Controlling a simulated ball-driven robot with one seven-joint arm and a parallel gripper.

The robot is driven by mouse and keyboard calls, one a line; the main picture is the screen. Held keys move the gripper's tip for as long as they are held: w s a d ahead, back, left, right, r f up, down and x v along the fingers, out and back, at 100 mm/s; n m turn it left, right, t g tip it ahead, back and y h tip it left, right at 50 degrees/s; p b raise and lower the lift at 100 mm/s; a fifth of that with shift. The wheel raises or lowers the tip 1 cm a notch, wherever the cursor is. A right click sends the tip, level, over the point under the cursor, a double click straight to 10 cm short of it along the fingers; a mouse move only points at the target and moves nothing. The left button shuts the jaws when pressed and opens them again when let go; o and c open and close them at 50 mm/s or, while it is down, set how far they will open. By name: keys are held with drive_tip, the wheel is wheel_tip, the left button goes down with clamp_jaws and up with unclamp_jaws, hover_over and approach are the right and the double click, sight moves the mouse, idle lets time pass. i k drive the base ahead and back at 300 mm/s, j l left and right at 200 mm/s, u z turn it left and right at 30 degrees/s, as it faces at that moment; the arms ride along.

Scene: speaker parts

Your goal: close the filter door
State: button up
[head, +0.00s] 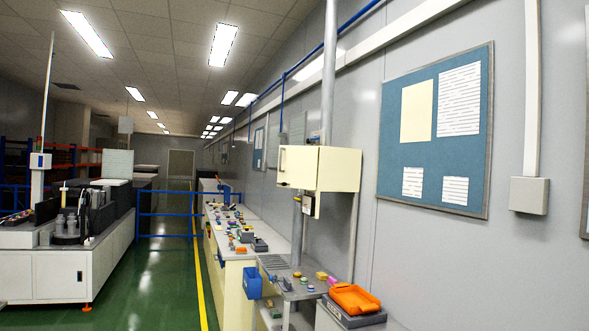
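A cream box-shaped cabinet (338,169) is mounted on a grey pole against the right wall, right of the middle in the head view. Its narrow left face (299,166) has a small dark handle near its left edge. This may be the filter door; it looks about flush with the box, but I cannot tell whether it is fully shut. My gripper is not in view, so its state and its distance from the cabinet do not show.
Below the cabinet stands a grey bench (295,289) with small parts. An orange tray (354,298) sits at its right, a blue bin (252,283) at its left. A long parts counter runs behind. The green floor (160,290) is open at left, beside a white machine (65,270).

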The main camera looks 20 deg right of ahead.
sight(297, 166)
drive_tip(key=i+l, duration=0.1)
drive_tip(key=i, duration=1.25)
drive_tip(key=i+l, duration=0.1)
drive_tip(key=i, duration=1.2)
drive_tip(key=i+l, duration=0.1)
drive_tip(key=i, duration=1.25)
drive_tip(key=i+l, duration=0.1)
drive_tip(key=i, duration=1.2)
